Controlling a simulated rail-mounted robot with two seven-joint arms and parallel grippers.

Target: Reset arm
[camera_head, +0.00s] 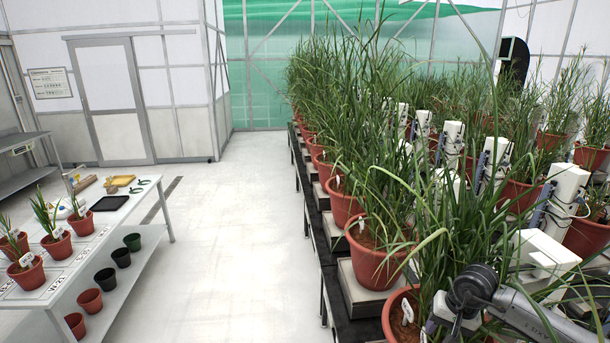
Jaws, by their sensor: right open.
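My right arm comes in at the lower right, beside the front of the long row of potted plants. My right gripper (443,325) is at its end, pointing down, open, close to the nearest terracotta pot (393,318). Leaves cover part of it, and I cannot tell whether it touches the pot or leaves. My left arm and gripper are not in view.
A dark bench (313,225) carries several potted grasses on scales. Behind the gripper stands a white box (545,252). At the left, a white table (110,220) holds small potted plants and a black tray (110,203). The pale aisle floor (235,230) between them is clear.

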